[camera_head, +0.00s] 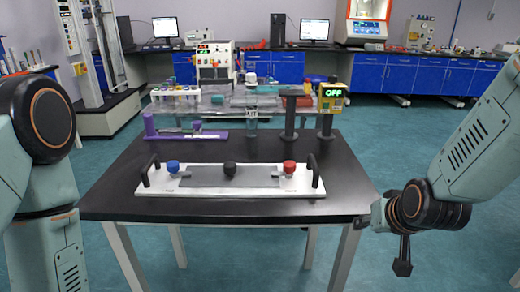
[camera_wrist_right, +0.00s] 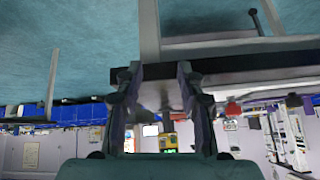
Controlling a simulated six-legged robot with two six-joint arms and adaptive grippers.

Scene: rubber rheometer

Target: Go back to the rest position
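My right gripper (camera_head: 368,220) is at the right front corner of the black table (camera_head: 228,157). In the right wrist view its two dark fingers (camera_wrist_right: 157,74) stand apart with nothing held between them. That view is upside down, with the table's dark edge just beyond the fingertips; contact cannot be told. My left arm (camera_head: 42,150) fills the left side of the head view, and its gripper is out of the picture.
On the table are a white panel (camera_head: 155,188) with blue, black and red knobs, a purple rack (camera_head: 185,136), dark stands (camera_head: 291,112) and a yellow device (camera_head: 331,98) reading OFF. Blue cabinets (camera_head: 452,78) line the back. The floor (camera_head: 385,150) right of the table is clear.

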